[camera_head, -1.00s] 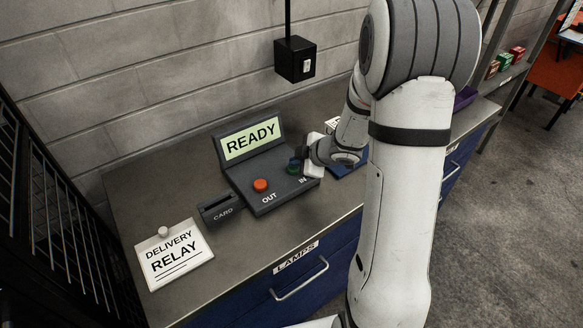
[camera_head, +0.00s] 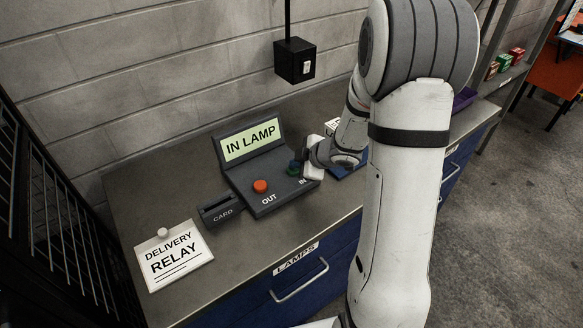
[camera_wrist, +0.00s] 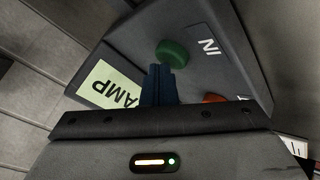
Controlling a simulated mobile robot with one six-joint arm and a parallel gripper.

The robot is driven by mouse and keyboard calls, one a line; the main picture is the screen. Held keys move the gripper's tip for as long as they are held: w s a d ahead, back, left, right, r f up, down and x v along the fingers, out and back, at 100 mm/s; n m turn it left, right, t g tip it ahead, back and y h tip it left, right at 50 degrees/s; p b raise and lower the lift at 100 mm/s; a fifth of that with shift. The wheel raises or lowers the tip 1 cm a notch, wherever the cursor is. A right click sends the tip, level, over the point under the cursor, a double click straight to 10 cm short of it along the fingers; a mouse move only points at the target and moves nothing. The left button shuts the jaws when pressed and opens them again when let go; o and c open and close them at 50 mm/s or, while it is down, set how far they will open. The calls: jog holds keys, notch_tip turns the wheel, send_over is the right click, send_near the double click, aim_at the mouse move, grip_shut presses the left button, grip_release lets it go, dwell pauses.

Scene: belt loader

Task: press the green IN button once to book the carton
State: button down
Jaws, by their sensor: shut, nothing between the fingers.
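The dark console (camera_head: 272,197) stands on the bench with its screen (camera_head: 249,142) reading "IN LAMP". The green IN button (camera_head: 294,168) is at its right, partly hidden by my gripper in the head view. In the wrist view the green button (camera_wrist: 172,53) shows just beyond the fingertips. My gripper (camera_wrist: 160,70) has its dark fingers shut together with nothing between them. It is at the button; I cannot tell whether it touches it. The orange-red OUT button (camera_head: 260,186) is to the left of the green one. No carton is clearly identifiable.
A card slot (camera_head: 221,211) is left of the console. A white "DELIVERY RELAY" sign (camera_head: 176,258) lies on the bench at the left. A black box (camera_head: 295,60) hangs on a post behind. Dark bars stand at the far left. The front of the bench is clear.

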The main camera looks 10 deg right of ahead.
aim_at(296, 170)
jog(key=shift+r+p, duration=0.7)
jog(key=shift+r, duration=0.1)
jog(key=shift+r, duration=0.1)
notch_tip(296, 170, up, 5)
jog(key=p, duration=0.5)
dwell(0.4)
